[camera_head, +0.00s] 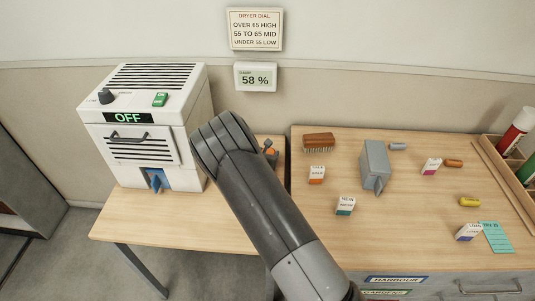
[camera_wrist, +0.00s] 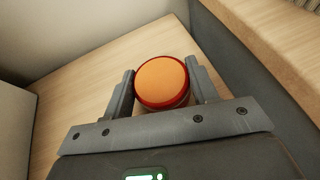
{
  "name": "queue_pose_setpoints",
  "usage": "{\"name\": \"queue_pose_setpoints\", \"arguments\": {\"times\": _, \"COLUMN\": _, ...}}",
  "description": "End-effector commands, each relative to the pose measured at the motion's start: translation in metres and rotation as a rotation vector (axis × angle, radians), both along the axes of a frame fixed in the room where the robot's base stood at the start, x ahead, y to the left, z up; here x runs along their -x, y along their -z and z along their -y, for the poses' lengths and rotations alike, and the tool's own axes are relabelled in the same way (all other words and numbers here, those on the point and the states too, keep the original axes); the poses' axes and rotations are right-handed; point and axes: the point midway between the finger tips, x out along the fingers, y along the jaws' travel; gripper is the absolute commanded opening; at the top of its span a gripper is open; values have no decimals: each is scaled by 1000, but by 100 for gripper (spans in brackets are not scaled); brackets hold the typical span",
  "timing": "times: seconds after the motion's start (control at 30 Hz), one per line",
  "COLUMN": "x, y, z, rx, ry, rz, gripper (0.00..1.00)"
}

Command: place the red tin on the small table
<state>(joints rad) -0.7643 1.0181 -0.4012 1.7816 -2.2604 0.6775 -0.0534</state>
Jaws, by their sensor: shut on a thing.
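The red tin (camera_wrist: 160,84) has a red rim and an orange top and sits between the two fingers of my gripper (camera_wrist: 161,72) in the wrist view. The fingers are shut on its sides. Pale wood of the small table (camera_wrist: 82,88) shows around and behind it; I cannot tell whether the tin touches the wood. In the head view my gripper (camera_head: 270,153) is mostly hidden behind my arm, at the table's right end, with a bit of orange showing. The small table (camera_head: 120,227) stands left of the drawer cabinet.
A white dryer (camera_head: 185,110) reading OFF stands on the table's left part. The higher cabinet top (camera_head: 410,215) borders the table on the right and carries a brush (camera_head: 319,140), a grey block (camera_head: 374,160), small labelled boxes and a wooden tray (camera_head: 503,165).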

Motion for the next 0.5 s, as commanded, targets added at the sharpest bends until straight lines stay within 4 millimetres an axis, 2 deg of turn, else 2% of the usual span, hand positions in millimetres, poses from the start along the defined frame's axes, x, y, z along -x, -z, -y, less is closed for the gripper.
{"name": "queue_pose_setpoints", "arguments": {"times": 0.13, "x": 0, "y": 2, "z": 0, "rx": 0, "ry": 1, "rz": 0, "gripper": 29}}
{"name": "queue_pose_setpoints", "arguments": {"times": 0.17, "x": 0, "y": 2, "z": 0, "rx": 0, "ry": 1, "rz": -1, "gripper": 55}}
{"name": "queue_pose_setpoints", "arguments": {"times": 0.4, "x": 0, "y": 2, "z": 0, "rx": 0, "ry": 0, "rz": -1, "gripper": 74}}
{"name": "queue_pose_setpoints", "arguments": {"times": 0.5, "x": 0, "y": 2, "z": 0, "rx": 0, "ry": 1, "rz": -1, "gripper": 75}}
